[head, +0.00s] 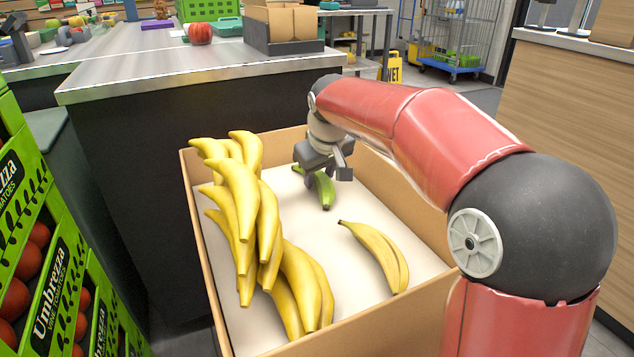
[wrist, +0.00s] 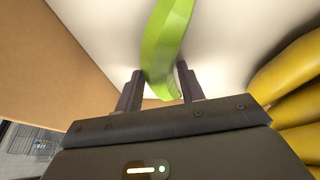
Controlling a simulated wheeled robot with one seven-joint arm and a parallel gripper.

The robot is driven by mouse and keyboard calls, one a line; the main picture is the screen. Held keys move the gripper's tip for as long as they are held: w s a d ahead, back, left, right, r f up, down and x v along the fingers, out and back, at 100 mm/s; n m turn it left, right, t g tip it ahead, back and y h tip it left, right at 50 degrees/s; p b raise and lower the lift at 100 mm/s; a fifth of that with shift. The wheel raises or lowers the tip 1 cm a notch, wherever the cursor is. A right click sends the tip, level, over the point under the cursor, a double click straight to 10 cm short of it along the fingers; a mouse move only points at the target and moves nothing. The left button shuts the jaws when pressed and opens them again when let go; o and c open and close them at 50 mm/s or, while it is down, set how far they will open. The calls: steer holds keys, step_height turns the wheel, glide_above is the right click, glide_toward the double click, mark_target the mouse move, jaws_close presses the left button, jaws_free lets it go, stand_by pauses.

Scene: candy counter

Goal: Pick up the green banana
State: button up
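The green banana (head: 325,190) lies on the pale floor of a cardboard box (head: 190,190), near its far wall. My gripper (head: 326,172) is low over it in the head view and hides part of it. In the wrist view the green banana (wrist: 165,45) runs between the two dark fingers of my gripper (wrist: 160,88). The fingers are apart, one on each side of it. The right finger is very near or touching the banana, and a small gap shows at the left finger. I cannot tell whether either finger presses on it.
Several yellow bananas (head: 240,195) are heaped at the box's left side. More yellow bananas (head: 375,252) lie at the right, with bare floor between. A dark counter (head: 200,70) with a metal top stands behind the box.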

steer(key=c, duration=0.5)
steer(key=shift+r, duration=0.15)
